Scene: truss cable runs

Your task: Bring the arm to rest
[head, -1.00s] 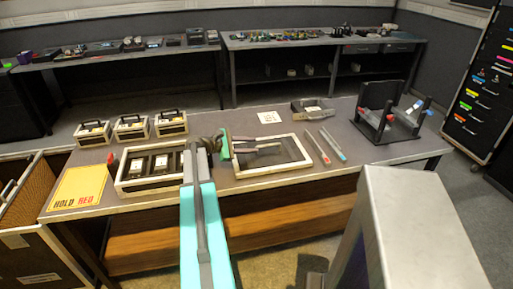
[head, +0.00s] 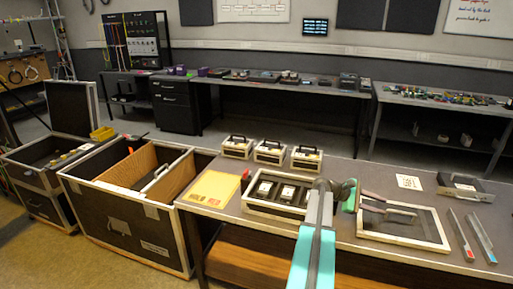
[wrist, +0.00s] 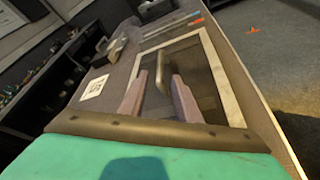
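My arm (head: 312,245) reaches forward from the bottom of the head view, over the near bench. Its green end part (head: 350,197) is beside the left edge of a pale-framed dark tray (head: 440,240). In the wrist view my gripper (wrist: 160,76) is open, with its two pinkish-grey fingers apart over the tray. A dark curved handle (wrist: 160,62) shows between and beyond the fingers. I see a gap on both sides of it, and cannot tell its distance.
A framed box with dark modules (head: 262,207), a yellow sheet (head: 210,188) and several small handled cases (head: 271,152) are left of my arm. Rulers (head: 480,238) and a grey bin (head: 465,187) lie right. An open divided crate (head: 120,225) stands at the bench's left end.

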